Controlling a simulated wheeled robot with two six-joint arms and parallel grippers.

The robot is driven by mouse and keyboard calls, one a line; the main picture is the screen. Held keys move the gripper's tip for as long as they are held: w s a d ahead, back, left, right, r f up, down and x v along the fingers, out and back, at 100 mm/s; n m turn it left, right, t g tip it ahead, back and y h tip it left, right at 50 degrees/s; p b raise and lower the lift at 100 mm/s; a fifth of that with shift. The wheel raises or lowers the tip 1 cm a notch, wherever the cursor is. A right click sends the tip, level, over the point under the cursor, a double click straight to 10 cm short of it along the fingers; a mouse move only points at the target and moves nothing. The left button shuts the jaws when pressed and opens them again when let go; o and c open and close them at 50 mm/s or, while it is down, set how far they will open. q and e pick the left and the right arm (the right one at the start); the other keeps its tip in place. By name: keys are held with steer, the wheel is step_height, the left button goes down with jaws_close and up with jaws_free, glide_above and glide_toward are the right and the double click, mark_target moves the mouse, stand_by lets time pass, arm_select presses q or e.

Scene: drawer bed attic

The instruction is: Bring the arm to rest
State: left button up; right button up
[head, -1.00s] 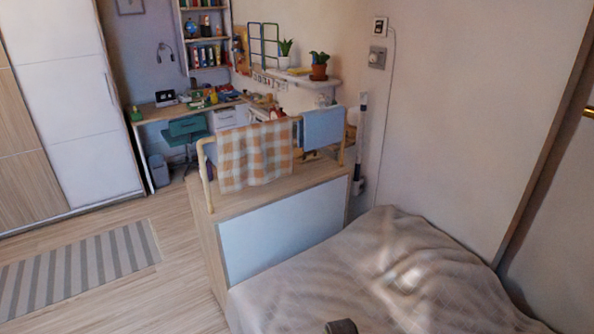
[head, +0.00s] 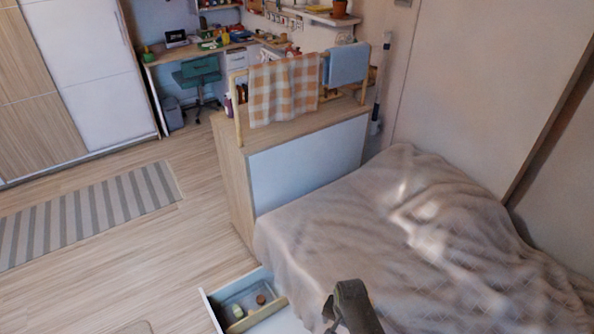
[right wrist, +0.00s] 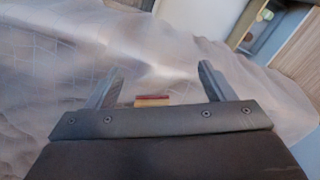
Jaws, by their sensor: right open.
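My right arm (head: 350,305) comes up from the bottom edge of the head view, over the bed with its beige blanket (head: 330,210). In the right wrist view my right gripper (right wrist: 157,84) is open, with its two fingers well apart. A small red and yellow thing (right wrist: 152,100) shows between the fingers, low in the gap; I cannot tell what it is or how far off it lies. Pale blanket fills most of the view beyond the fingers. My left gripper is not in view.
An open drawer (head: 240,300) juts out beside the bed at the bottom, with a clear container and small items inside. A wooden cabinet (head: 235,185) with a towel rail stands at the bed's end. Wooden floor (head: 180,240) and a striped rug (head: 90,215) lie left.

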steer(key=s+d+f+n+b, duration=0.1)
steer(key=s+d+f, duration=0.4)
steer(key=s+f, duration=0.35)
steer(key=s+d+f+n, duration=0.2)
steer(key=s+d+f, duration=0.2)
steer(key=s+f, duration=0.4)
arm_select(q)
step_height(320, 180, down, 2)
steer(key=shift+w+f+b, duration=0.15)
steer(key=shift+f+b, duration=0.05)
steer(key=shift+b, duration=0.45)
arm_select(e)
steer(key=s+d+f+n, duration=0.1)
steer(key=s+d, duration=0.2)
steer(key=s, duration=0.4)
steer(key=s+d+f, duration=0.2)
steer(key=s+d, duration=0.1)
steer(key=s, duration=0.4)
steer(key=s+d+f+n+t+h, duration=0.1)
steer(key=s+d, duration=0.2)
steer(key=s, duration=0.5)
steer(key=shift+d+f+n, duration=0.15)
steer(key=shift+f+n, duration=0.15)
